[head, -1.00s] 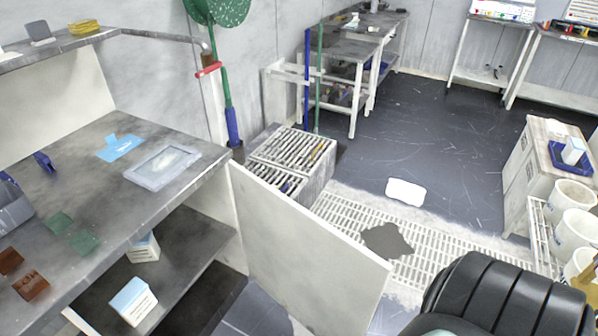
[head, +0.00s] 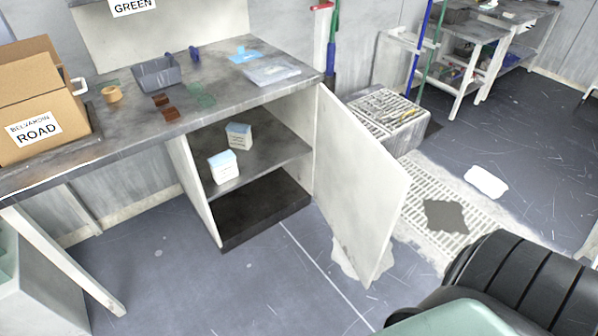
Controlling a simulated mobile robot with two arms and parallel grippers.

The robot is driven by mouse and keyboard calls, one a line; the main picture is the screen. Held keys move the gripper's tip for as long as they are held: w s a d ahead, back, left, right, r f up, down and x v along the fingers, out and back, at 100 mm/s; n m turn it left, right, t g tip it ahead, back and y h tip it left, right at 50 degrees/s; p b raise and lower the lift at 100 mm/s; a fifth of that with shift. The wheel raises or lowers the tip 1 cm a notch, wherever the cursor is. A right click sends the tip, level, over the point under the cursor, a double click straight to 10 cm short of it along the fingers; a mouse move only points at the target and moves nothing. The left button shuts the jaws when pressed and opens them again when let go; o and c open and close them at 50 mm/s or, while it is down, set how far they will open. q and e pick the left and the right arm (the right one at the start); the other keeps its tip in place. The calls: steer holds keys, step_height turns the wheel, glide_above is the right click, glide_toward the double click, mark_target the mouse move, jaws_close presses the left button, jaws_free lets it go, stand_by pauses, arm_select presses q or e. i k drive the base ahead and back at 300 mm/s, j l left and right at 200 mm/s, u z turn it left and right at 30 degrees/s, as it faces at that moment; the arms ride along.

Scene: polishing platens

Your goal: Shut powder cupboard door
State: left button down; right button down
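The powder cupboard under the bench has its white door (head: 355,180) standing wide open, hinged at the cupboard's right side and swung out toward me. The cupboard floor (head: 262,212) below looks dark and bare. A black ribbed part and a pale green part at the lower right look like my own body. Neither of my grippers shows in the head view.
The benchtop above carries a cardboard box (head: 32,105), a grey bin (head: 157,73), brown blocks (head: 166,106) and a clear tray (head: 272,71). A slatted crate (head: 388,112) stands behind the door. A floor grating (head: 420,180) with a dark patch lies to its right. Floor before the cupboard is clear.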

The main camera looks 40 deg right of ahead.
mark_target(361, 192)
steer(key=l+u, duration=0.25)
steer(key=l, duration=0.7)
steer(key=k+l+u, duration=0.1)
steer(key=l+u, duration=0.15)
steer(key=l, duration=0.7)
steer(key=k+l, duration=0.1)
steer(key=l, duration=1.1)
steer(key=k+l, duration=0.15)
steer(key=l, duration=1.05)
steer(key=k+l+u, duration=0.1)
steer(key=l+u, duration=0.3)
steer(key=j, duration=0.1)
